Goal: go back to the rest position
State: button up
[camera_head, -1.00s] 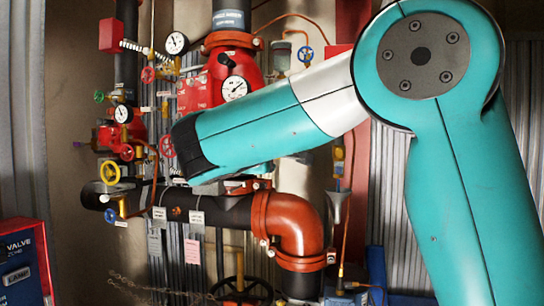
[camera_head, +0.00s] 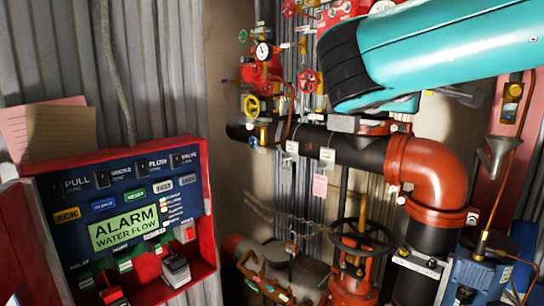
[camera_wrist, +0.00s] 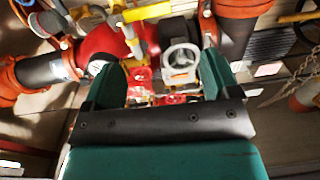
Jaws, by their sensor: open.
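My gripper (camera_wrist: 163,78) shows in the wrist view with its two dark green fingers apart and nothing held between them. Beyond the fingers are a grey-white ring-shaped handle (camera_wrist: 181,61), yellow fittings and red valve parts. I cannot tell how far the fingertips are from them. In the head view my teal arm reaches in from the right across the upper part of the pipework, and its gripper is hidden there.
A red-framed alarm panel (camera_head: 205,213) stands at lower left. A black pipe (camera_head: 359,147) with an orange elbow (camera_head: 416,168) crosses below my arm. A dark handwheel (camera_head: 363,237) and small gauges and valves crowd the wall. Bare wall (camera_head: 231,60) lies left of the valves.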

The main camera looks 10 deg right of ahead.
jog(key=s+a+f+g+y+b, duration=0.2)
jog(key=s+a+f+y, duration=0.3)
jog(key=f, duration=0.6)
jog(key=a+f+g+y+b, duration=0.1)
jog(key=a+f+g+y, duration=0.15)
jog(key=f+y, duration=0.6)
jog(key=s+a+f+g+y, duration=0.1)
jog(key=s+a+f+g, duration=0.1)
jog(key=s, duration=0.5)
jog(key=s+a+f+g+y+b, duration=0.1)
jog(key=s+a+f+g, duration=0.2)
jog(key=s+f, duration=0.3)
jog(key=s+a+f+m+g+y+b, duration=0.1)
jog(key=s+a+f, duration=0.3)
jog(key=s, duration=0.4)
jog(key=shift+a+g+y, duration=0.2)
jog(key=shift+g+y, duration=0.15)
jog(key=shift+g, duration=0.3)
jog(key=shift+w, duration=0.1)
